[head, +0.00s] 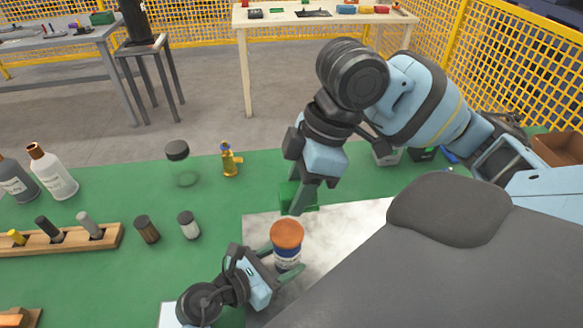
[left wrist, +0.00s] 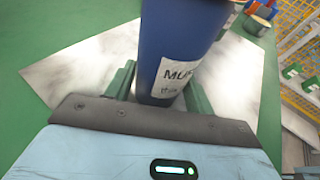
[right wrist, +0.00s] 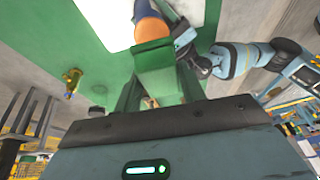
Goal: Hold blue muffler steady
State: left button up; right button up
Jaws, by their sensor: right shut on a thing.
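The blue muffler (head: 288,258), a blue can with a white label and an orange-brown top, stands upright near the front of the green table. It fills the middle of the left wrist view (left wrist: 180,40), its label partly readable. My left gripper (head: 276,266) has one finger on each side of it, low on its body. Whether both fingers press on it I cannot tell. My right gripper (head: 302,196) is shut on a green block (right wrist: 160,75) behind the muffler. The block is partly hidden by the fingers in the head view.
A pale metallic sheet (head: 345,222) lies on the green table (head: 140,180). A brown box (head: 560,148) is at the right.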

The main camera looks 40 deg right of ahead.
pick_arm(q)
jog(key=o, duration=0.4)
jog(key=v, duration=1.2)
jog(key=shift+a, duration=0.1)
pick_arm(e)
jog(key=shift+a, duration=0.1)
